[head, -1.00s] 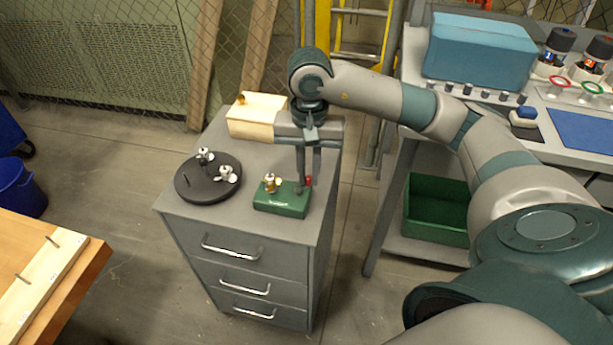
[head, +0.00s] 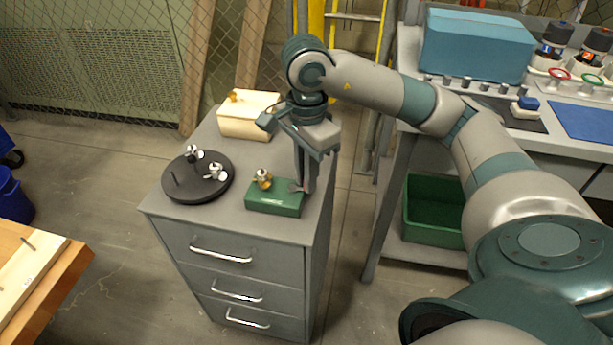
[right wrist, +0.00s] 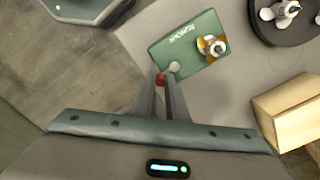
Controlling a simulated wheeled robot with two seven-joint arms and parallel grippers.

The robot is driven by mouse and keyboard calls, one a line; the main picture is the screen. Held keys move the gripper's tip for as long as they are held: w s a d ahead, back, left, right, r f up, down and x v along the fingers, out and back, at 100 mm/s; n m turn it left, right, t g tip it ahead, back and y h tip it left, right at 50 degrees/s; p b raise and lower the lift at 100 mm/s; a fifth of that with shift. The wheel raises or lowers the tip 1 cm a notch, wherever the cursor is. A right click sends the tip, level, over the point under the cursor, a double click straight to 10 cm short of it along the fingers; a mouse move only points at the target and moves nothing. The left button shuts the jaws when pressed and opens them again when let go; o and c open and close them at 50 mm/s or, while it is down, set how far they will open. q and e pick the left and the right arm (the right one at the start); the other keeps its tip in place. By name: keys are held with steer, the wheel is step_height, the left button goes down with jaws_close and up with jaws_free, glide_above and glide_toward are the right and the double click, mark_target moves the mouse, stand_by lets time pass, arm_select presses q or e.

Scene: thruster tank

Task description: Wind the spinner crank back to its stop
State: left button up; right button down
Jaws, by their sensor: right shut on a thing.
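The spinner is a green block (head: 275,200) on top of the grey cabinet. It carries a brass-coloured propeller (head: 263,178), also seen in the right wrist view (right wrist: 211,46). At the block's edge is a pale round crank hub (right wrist: 174,67), with a red crank knob (right wrist: 161,79) beside it in the right wrist view. My right gripper (head: 301,187) points down at the right end of the block. Its fingers (right wrist: 163,82) are shut on the red knob, which they hide in the head view. My left gripper is out of view.
A black round plate (head: 185,193) with small white propellers stands left of the block. A cream box (head: 248,114) sits behind it. The grey cabinet (head: 240,225) has bare top around these. A bench with a blue case (head: 478,45) stands at the right.

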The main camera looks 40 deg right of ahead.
steer(key=m, duration=0.3)
steer(key=shift+s+a+m+b, duration=0.25)
steer(key=shift+a+m+b, duration=0.1)
steer(key=shift+m+b, duration=0.05)
steer(key=m, duration=0.2)
steer(key=a+m, duration=0.1)
steer(key=m, duration=0.2)
steer(key=shift+s+a, duration=0.15)
steer(key=shift+a, duration=0.05)
steer(key=m, duration=0.3)
steer(key=a+m, duration=0.1)
steer(key=m, duration=0.2)
steer(key=shift+w+a+r, duration=0.1)
steer(key=shift+w+a, duration=0.1)
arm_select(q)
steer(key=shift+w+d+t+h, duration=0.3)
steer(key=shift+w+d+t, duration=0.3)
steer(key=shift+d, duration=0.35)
arm_select(e)
steer(key=m, duration=0.4)
steer(key=shift+w+a, duration=0.35)
steer(key=shift+a, duration=0.05)
steer(key=c, duration=1.8)
jaws_free()
steer(key=shift+o, duration=0.2)
steer(key=shift+r, duration=0.1)
